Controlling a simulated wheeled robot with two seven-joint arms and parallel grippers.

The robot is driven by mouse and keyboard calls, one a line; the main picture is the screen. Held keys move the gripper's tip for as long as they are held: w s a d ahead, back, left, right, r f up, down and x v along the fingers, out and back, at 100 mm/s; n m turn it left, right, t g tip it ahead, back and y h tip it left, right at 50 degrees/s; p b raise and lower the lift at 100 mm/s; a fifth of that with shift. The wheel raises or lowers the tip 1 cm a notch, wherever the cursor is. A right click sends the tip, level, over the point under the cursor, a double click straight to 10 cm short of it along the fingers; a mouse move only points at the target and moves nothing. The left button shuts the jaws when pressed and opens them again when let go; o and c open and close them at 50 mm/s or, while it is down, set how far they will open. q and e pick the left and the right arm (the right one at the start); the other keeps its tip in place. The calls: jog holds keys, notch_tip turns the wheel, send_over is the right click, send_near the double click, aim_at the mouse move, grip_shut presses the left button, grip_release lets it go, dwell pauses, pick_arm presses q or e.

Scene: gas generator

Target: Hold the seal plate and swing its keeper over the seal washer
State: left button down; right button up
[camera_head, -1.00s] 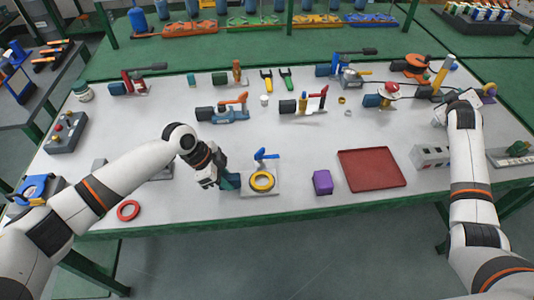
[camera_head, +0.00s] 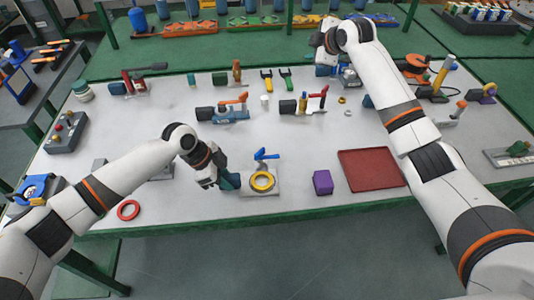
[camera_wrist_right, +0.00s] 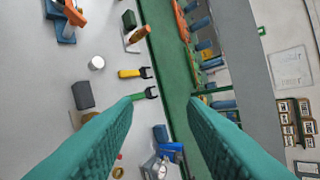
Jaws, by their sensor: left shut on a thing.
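The seal plate (camera_head: 277,189) is a pale square plate lying near the table's front edge in the head view. The yellow ring on it is the seal washer (camera_head: 262,190). The blue keeper (camera_head: 265,154) stands at the plate's back edge, behind the washer and not over it. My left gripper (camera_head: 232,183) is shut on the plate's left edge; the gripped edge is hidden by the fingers. My right gripper (camera_wrist_right: 160,102) is open, with nothing between its teal fingers. In the head view it is high over the table's back edge, far from the plate.
A purple block (camera_head: 322,182) and a red tray (camera_head: 372,170) are right of the plate. A red ring (camera_head: 128,210) lies to the left. Several clamps and fittings stand along the table's back.

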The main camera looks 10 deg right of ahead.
jog(key=s+a+f+n+g, duration=0.3)
jog(key=a+f, duration=0.1)
jog(key=a, duration=0.3)
jog(key=n+g+h, duration=0.3)
jog(key=n+g, duration=0.4)
jog(key=g, duration=0.1)
send_over(260, 151)
notch_tip(260, 151, down, 8)
jog(key=shift+f, duration=0.1)
jog(key=shift+s+f, duration=0.1)
jog(key=shift+f, duration=4.35)
grip_shut()
